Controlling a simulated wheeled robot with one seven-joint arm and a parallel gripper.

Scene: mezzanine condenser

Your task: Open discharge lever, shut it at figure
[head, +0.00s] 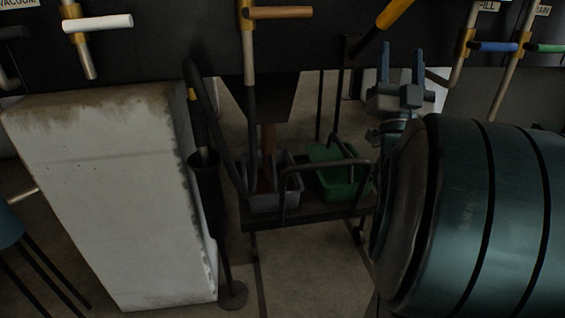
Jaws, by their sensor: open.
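Several levers hang from the dark panel along the top. One has a white crossbar (97,23), one a wooden-brown crossbar (278,12), one a blue grip (493,46), one a green grip (545,48). A slanted yellow bar with a dark end (395,14) is at top centre-right. No discharge label shows, so I cannot tell which is the discharge lever. No readable figure shows. My gripper (401,66) is open and empty, fingers pointing up, below and right of the slanted bar. A dark hopper (262,98) has a reddish-brown column (268,150) beneath it, reaching the grey tub (262,203).
The grey tub and a green tub (343,184) sit on a dark low cart (300,218) with a looped rail. A large pale block (110,190) stands at left. A dark stand (207,190) is beside it. Bare floor (305,270) shows in front of the cart.

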